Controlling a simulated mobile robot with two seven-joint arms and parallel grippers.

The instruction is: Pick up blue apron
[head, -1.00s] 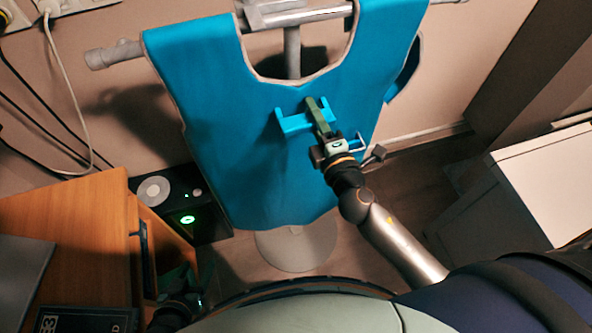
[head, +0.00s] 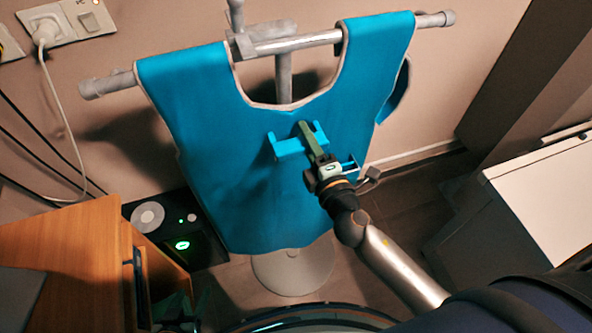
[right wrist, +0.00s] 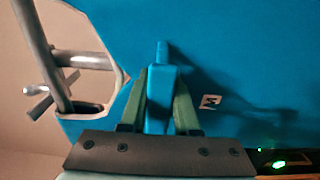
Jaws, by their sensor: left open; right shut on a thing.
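The blue apron (head: 240,185) hangs from the crossbar of a grey stand in the head view, with a light edge around its neck opening. A blue H-shaped grip piece (head: 288,146) stands out from its front. My right gripper (head: 306,130) is at this piece. In the right wrist view, the green fingers of the right gripper (right wrist: 160,78) are shut on the blue piece, with the apron (right wrist: 245,65) behind. My left gripper (head: 182,306) is low at the left in the head view, beside the wooden desk, open and away from the apron; it is partly in shadow.
The grey stand (head: 284,75) has a round base (head: 293,272) on the floor. A wooden desk (head: 70,245) is at the left, with a black box (head: 190,243) with a green light behind it. A white cabinet (head: 540,195) is at the right. Cables hang on the wall.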

